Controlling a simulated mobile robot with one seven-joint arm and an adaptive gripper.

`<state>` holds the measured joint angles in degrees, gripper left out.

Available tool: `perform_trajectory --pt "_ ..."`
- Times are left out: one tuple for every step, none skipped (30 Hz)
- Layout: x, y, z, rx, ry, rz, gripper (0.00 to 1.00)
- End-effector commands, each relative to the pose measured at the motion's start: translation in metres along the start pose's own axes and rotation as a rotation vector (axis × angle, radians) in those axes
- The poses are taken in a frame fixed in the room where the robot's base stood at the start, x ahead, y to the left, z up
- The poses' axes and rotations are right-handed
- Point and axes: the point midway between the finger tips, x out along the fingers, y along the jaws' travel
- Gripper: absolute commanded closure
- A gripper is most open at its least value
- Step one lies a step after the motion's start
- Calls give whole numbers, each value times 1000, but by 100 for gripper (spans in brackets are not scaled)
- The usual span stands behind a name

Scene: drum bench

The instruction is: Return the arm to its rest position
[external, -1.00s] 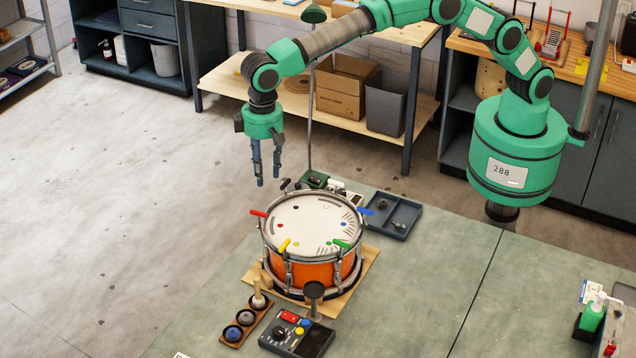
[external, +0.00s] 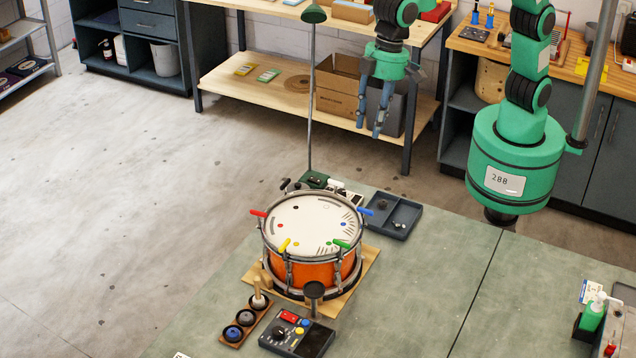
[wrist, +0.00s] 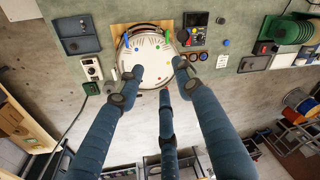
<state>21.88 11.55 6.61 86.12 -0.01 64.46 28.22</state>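My gripper (external: 372,115) hangs pointing down in the external view, high above the floor beyond the bench and in front of the wooden shelving. Its blue fingers are spread apart with nothing between them. In the wrist view the fingers (wrist: 153,88) also show apart and empty. The drum (external: 313,240), orange with a white head and coloured levers around its rim, stands upright on the bench, well below and apart from my gripper. It also shows in the wrist view (wrist: 150,50), partly covered by my fingers.
A thin lamp pole (external: 310,110) rises left of my gripper. The wooden shelving (external: 290,105) with boxes stands behind it. On the bench (external: 420,290) are a dark tray (external: 393,214), a control box (external: 297,335) and a rack of round knobs (external: 246,318). The floor at left is open.

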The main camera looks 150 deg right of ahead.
Motion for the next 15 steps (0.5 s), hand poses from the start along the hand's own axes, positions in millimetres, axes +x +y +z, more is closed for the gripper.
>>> perform_trajectory --pt "-8 -2 16 -26 8 -7 65" --pt "-13 -3 25 -41 12 -11 65" --pt "-18 -4 36 -61 17 -15 65" --pt "-22 -4 45 -76 21 -19 65" --pt "-26 -4 53 -90 25 -23 65" --pt "-30 -5 65 -111 31 -27 65" --pt "-34 -5 73 -126 36 -31 65" --pt "-36 -4 82 -140 39 -34 65" --pt "-41 -4 94 -160 44 -39 65" --pt "-44 -3 103 -176 48 -42 65" --pt "-46 -3 112 -191 51 -46 65" --pt "-50 -2 123 -210 58 -51 65" --pt "-52 0 132 -226 61 -54 65" --pt "-55 0 141 -241 67 -58 65" --pt "-57 2 152 -260 72 -63 65"
